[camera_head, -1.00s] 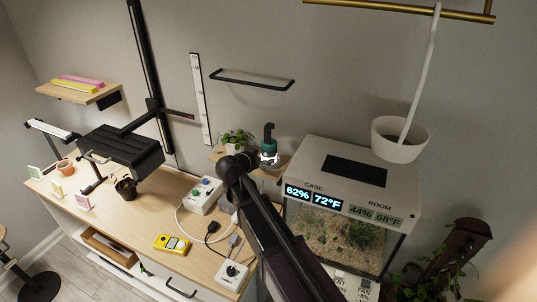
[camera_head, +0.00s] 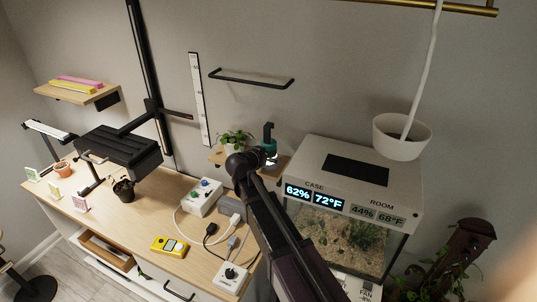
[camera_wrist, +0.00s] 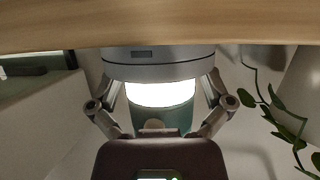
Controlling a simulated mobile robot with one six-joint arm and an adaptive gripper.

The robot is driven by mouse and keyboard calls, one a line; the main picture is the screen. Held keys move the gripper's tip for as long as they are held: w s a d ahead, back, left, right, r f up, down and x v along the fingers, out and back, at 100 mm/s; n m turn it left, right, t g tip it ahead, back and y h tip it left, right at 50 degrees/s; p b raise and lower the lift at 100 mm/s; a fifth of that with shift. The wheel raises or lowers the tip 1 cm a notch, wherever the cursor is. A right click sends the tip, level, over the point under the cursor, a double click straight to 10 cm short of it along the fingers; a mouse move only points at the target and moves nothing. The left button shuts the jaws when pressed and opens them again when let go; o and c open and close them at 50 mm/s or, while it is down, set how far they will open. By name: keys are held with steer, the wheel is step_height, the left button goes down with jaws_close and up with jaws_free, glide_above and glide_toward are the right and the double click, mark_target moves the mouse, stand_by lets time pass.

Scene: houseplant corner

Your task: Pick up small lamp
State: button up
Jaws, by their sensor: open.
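The small lamp (camera_wrist: 158,92) fills the middle of the wrist view. It has a grey ring, a bright glowing white band and a dark green body. In the head view the lamp (camera_head: 269,133) stands on a small wooden wall shelf (camera_head: 217,156), its lower part hidden behind my arm. My gripper (camera_wrist: 160,100) is open, with one finger on each side of the lamp. I cannot tell whether the fingers touch it. In the head view the gripper is mostly hidden behind my wrist.
A potted plant (camera_head: 236,140) stands left of the lamp on the shelf. The glass case (camera_head: 370,206) with its displays is close on the right. A white hanging pot (camera_head: 401,143) is farther right. Below, the desk holds a power box (camera_head: 201,197) and cables.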

mark_target(269, 146)
stand_by(0.4)
steer(key=c, duration=1.1)
steer(key=shift+r, duration=0.2)
steer(key=shift+c, duration=0.2)
step_height(269, 146, up, 10)
steer(key=p, duration=1)
steer(key=shift+f, duration=0.2)
steer(key=shift+f, duration=0.15)
step_height(269, 146, down, 6)
steer(key=b, duration=0.6)
steer(key=shift+r, duration=0.2)
steer(key=shift+s, duration=0.2)
